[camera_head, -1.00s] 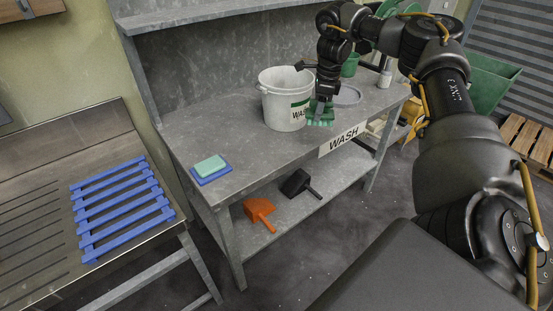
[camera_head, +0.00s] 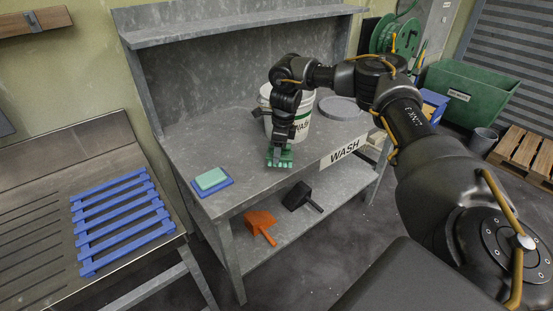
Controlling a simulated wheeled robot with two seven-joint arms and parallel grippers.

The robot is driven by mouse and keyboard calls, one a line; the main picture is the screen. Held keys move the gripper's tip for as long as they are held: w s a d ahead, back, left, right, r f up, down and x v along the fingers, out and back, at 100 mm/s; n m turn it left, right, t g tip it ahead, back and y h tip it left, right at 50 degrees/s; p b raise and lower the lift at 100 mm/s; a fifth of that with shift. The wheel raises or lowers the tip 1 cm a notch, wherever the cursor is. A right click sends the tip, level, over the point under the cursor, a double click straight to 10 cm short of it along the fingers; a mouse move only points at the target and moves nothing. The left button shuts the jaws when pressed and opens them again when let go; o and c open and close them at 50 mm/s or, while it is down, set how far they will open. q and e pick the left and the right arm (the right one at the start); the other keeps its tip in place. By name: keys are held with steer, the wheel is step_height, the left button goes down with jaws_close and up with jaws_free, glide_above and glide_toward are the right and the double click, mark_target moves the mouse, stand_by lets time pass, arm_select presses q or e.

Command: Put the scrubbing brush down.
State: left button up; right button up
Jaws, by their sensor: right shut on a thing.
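The scrubbing brush (camera_head: 279,160) is green and sits low over the front part of the grey bench top, in front of the white pail. My right gripper (camera_head: 280,147) is shut on the brush from above. I cannot tell whether the brush touches the bench. My own gripper and wrist hide its top. My left gripper is not in view.
The white pail (camera_head: 304,126) stands behind my right wrist, partly hidden. A grey round lid (camera_head: 342,109) lies to its right. A mint-green block rests on a blue pad (camera_head: 217,190) at the bench's left. Bare bench (camera_head: 225,150) lies between pad and brush.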

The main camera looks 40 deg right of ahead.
steer(key=f, duration=0.1)
steer(key=f+p, duration=0.1)
steer(key=f, duration=0.1)
steer(key=shift+w+a+f, duration=0.1)
steer(key=shift+a+f, duration=0.05)
steer(key=shift+a, duration=0.15)
steer(key=shift+f, duration=0.25)
steer(key=shift+f, duration=0.1)
steer(key=o, duration=0.9)
steer(key=shift+f, duration=0.1)
steer(key=r, duration=0.4)
steer(key=r+b, duration=0.1)
steer(key=r, duration=0.3)
steer(key=s+d+r, duration=0.1)
steer(key=r, duration=0.3)
steer(key=shift+r, duration=0.2)
